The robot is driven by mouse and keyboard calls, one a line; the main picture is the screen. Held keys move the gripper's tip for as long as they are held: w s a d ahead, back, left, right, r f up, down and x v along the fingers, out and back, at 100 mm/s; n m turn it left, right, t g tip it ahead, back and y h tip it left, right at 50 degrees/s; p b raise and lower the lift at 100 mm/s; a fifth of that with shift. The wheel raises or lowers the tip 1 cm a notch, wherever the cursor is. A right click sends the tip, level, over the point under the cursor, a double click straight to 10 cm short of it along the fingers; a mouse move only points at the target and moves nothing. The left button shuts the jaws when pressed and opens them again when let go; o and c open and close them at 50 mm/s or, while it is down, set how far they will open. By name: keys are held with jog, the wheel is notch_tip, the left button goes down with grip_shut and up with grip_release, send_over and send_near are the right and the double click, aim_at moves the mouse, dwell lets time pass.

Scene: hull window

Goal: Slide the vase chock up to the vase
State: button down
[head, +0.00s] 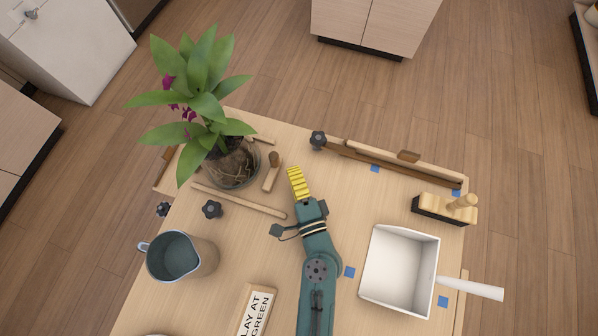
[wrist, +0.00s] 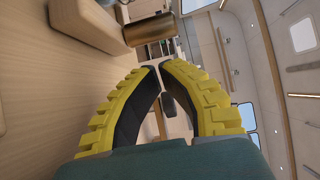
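The vase (head: 232,165) is a round glass pot with a leafy plant and purple flowers, at the upper left of the table in the head view. A small wooden block with a dark brown knob (head: 271,172), which looks like the vase chock, lies just right of the vase with a small gap between them. My gripper (head: 295,170) has yellow ribbed fingers and is a little right of the chock. In the wrist view its fingertips (wrist: 160,66) come together with nothing visible held between them. I cannot make out the chock in the wrist view.
A wooden strip (head: 240,201) lies below the vase and chock. Black star knobs (head: 212,209) are near it. A grey pitcher (head: 182,256) and a lettered block (head: 255,310) stand nearer. A white pan (head: 400,270) and a brush (head: 445,208) are at right.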

aim_at(275, 164)
jog(key=x, duration=0.3)
jog(key=shift+w+a, duration=0.1)
jog(key=shift+w, duration=0.1)
jog(key=a, duration=0.1)
jog(key=w+a+p, duration=0.1)
jog(key=a, duration=0.1)
jog(key=shift+w+a+r, duration=0.1)
jog(key=shift+w+a, duration=0.2)
jog(key=shift+a, duration=0.2)
